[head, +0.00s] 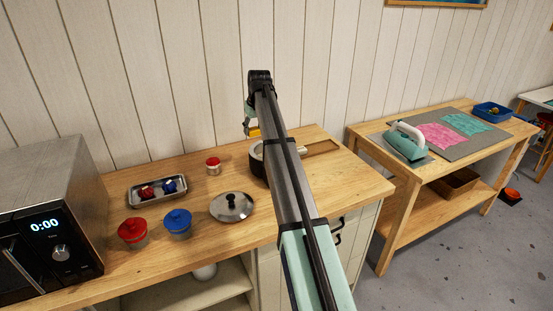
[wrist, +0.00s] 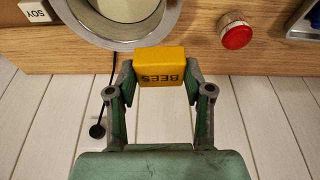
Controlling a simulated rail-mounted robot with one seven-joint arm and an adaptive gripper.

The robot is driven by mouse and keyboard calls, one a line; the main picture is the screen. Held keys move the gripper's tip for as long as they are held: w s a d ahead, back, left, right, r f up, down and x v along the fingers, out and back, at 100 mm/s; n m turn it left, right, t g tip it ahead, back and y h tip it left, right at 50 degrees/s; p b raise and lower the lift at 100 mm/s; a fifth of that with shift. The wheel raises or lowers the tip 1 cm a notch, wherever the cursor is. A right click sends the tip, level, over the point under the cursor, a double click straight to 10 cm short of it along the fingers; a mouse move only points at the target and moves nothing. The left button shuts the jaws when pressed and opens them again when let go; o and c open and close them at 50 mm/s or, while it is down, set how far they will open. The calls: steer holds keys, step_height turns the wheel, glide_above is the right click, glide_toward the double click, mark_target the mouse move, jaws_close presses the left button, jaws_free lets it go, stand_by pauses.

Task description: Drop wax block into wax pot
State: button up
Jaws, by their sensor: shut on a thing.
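The wax block (wrist: 162,67) is yellow with "BEES" printed on it; its yellow also shows in the head view (head: 254,132). My gripper (wrist: 160,80) is shut on it, one finger at each side. In the head view my gripper (head: 250,125) is raised near the wall. The wax pot (head: 256,163) stands below on the wooden counter, partly hidden behind my arm. In the wrist view the open pot (wrist: 78,30) is at the top left, and the block overlaps its edge in the picture. The height between block and rim is unclear.
The plank wall (wrist: 270,115) is close behind.

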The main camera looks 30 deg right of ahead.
steer(key=s+d+f+m, duration=0.1)
steer(key=s+d+f, duration=0.15)
steer(key=d, duration=0.45)
steer(key=shift+d+f+b, duration=0.15)
steer(key=shift+f+b, duration=0.75)
steer(key=shift+f, duration=1.5)
steer(key=o, duration=1.2)
steer(key=v, duration=1.2)
steer(key=shift+s, duration=0.1)
